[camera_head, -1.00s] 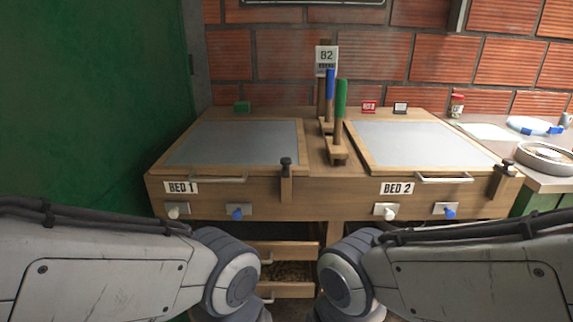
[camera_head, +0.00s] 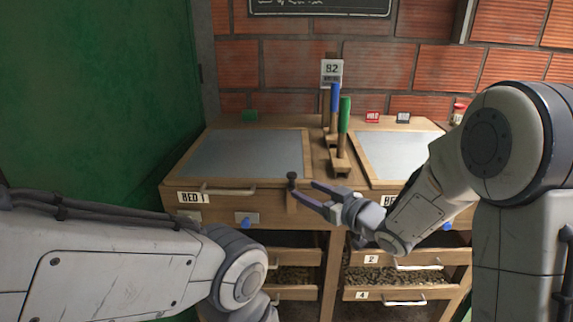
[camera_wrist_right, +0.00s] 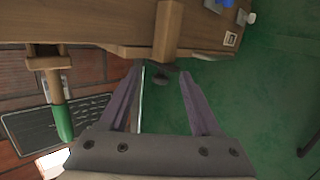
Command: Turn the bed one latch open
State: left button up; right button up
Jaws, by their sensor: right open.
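The bed one latch (camera_head: 291,201) is a wooden bar with a black knob, upright at the front right corner of the BED 1 box (camera_head: 177,178). It also shows in the right wrist view (camera_wrist_right: 168,32). My right gripper (camera_head: 307,189) is open and empty, its two purple-grey fingers pointing at the latch from the right. In the right wrist view the dark knob appears between the spread fingertips (camera_wrist_right: 161,76); whether they touch it I cannot tell. The BED 1 lid looks closed. My left arm crosses the lower left, with its gripper out of view.
A white bar handle (camera_head: 228,190) and a blue valve knob (camera_head: 246,222) are on the bed one front. Blue-handled (camera_head: 335,105) and green-handled (camera_head: 344,120) wooden tools stand between the beds. Drawers (camera_head: 398,278) with brown contents sit below. A green wall (camera_head: 100,90) closes the left.

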aim_at(283, 181)
jog(key=shift+s+d+r+n+y, duration=0.1)
jog(key=shift+d+r+n+y, duration=0.05)
jog(key=shift+r+y, duration=0.4)
jog(key=shift+s+d+r+n+y, duration=0.1)
jog(key=shift+d+r+n+y, duration=0.05)
jog(key=shift+r+y, duration=0.35)
jog(key=x, duration=1)
jog(key=shift+w, duration=0.15)
